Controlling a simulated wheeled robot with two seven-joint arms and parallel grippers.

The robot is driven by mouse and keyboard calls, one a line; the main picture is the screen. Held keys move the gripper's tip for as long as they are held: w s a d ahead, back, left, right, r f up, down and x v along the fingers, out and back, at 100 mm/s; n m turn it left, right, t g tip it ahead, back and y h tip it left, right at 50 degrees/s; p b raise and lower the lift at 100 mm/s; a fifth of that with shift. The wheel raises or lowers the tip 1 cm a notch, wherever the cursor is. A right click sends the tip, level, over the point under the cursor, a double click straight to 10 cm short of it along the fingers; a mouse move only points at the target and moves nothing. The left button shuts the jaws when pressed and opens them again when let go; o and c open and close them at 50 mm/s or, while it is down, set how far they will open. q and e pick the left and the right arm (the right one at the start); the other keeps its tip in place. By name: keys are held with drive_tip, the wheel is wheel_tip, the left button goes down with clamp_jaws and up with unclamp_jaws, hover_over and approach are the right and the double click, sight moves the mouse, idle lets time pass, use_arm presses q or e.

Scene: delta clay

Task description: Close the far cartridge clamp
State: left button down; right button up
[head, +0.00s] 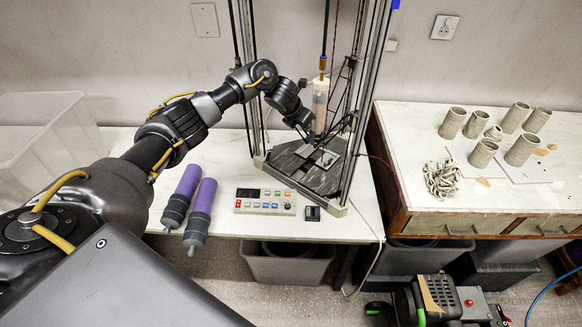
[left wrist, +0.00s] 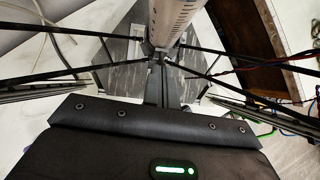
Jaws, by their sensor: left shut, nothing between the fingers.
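A delta clay printer (head: 293,165) stands on the white table, with a pale cartridge (head: 320,100) held upright inside its frame. The cartridge also shows at the top middle of the left wrist view (left wrist: 172,22). My left arm reaches in from the left, and my left gripper (head: 310,130) is shut and empty beside the cartridge's lower part. In the left wrist view the closed fingers (left wrist: 162,82) point at the area just below the cartridge, among thin black rods. I cannot make out the far clamp or its state clearly; the cartridge and rods cover that area. My right gripper is not in view.
Two purple cartridges (head: 200,205) lie beside a control box (head: 265,202). A clear bin (head: 45,140) stands at left. Clay cups (head: 483,152) and a clay coil (head: 441,180) are on the right-hand bench. Printer posts and rods crowd my left gripper.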

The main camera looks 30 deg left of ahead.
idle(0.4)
use_arm(q)
drive_tip(key=shift+r+p, duration=0.5)
drive_tip(key=shift+r, duration=0.3)
drive_tip(key=s+r+b, duration=0.1)
drive_tip(key=s+r, duration=0.2)
drive_tip(key=r, duration=0.8)
drive_tip(key=shift+a, duration=0.45)
